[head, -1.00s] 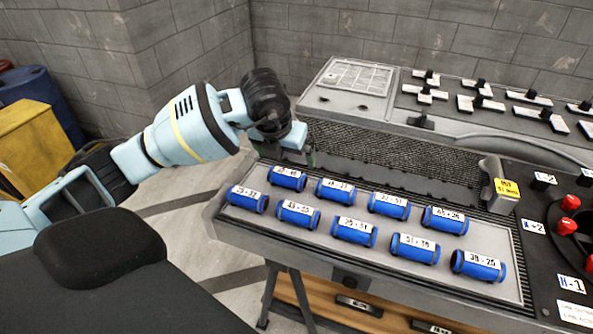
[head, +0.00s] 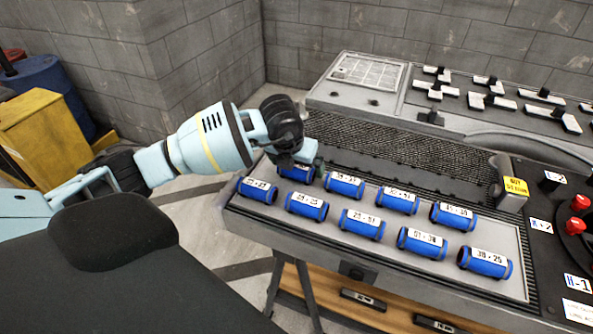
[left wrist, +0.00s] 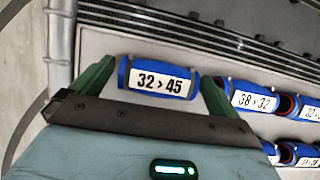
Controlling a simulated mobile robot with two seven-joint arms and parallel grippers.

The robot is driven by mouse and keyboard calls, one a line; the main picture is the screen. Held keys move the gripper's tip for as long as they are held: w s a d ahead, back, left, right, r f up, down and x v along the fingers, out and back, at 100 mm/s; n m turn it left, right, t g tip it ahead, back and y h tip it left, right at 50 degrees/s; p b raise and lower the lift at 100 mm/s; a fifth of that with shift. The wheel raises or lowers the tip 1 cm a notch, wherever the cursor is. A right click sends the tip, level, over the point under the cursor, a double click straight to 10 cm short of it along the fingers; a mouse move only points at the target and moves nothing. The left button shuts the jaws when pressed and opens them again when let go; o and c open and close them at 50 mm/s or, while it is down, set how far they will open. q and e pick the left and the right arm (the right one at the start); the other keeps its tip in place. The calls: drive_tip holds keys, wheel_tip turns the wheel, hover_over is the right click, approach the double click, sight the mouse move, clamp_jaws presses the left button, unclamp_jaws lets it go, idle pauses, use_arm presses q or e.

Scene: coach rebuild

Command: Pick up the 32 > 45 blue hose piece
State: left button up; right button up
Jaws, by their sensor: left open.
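The blue hose piece labelled 32 > 45 (left wrist: 158,79) lies on the grey tray in the left wrist view, between the two green fingers of my left gripper (left wrist: 152,85). The fingers are open, one at each end of the piece. In the head view my left gripper (head: 298,163) is above the back left corner of the tray and covers part of the piece (head: 296,173). Its label is hidden there. My right gripper is not in view.
Several other labelled blue hose pieces lie close by in two rows, including one marked 38 > 32 (left wrist: 253,99). The grey tray (head: 400,270) sits on a bench. A black ribbed strip (head: 400,150) and a console with switches (head: 490,95) stand behind.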

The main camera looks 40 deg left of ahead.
use_arm(q)
drive_tip(key=c, duration=0.9)
wheel_tip(320, 180, up, 10)
drive_tip(key=shift+f, duration=0.1)
